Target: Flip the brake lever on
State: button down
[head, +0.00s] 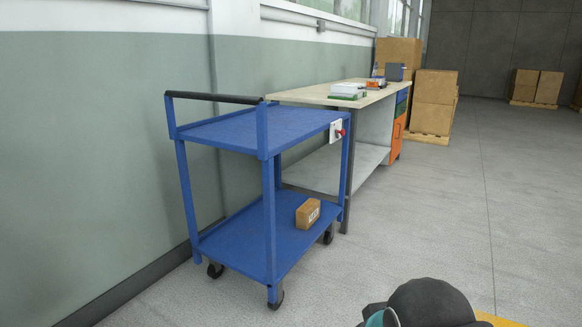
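A blue two-shelf cart (240,128) stands by the wall left of the middle. A dark rounded part at the bottom right edge looks like part of my own arm. My gripper is not in view, and nothing is seen touching the cart.
A cardboard box (307,213) lies on the cart's lower shelf. A workbench (300,93) with items on top stands right behind the cart. Stacked boxes (434,92) stand on pallets farther back. The floor (430,210) right of the cart is clear.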

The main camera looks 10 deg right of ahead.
aim_at(342, 133)
jog(key=u, duration=0.05)
jog(key=k, duration=0.65)
jog(key=z, duration=0.8)
jog(key=i, duration=1.75)
jog(key=u, duration=0.65)
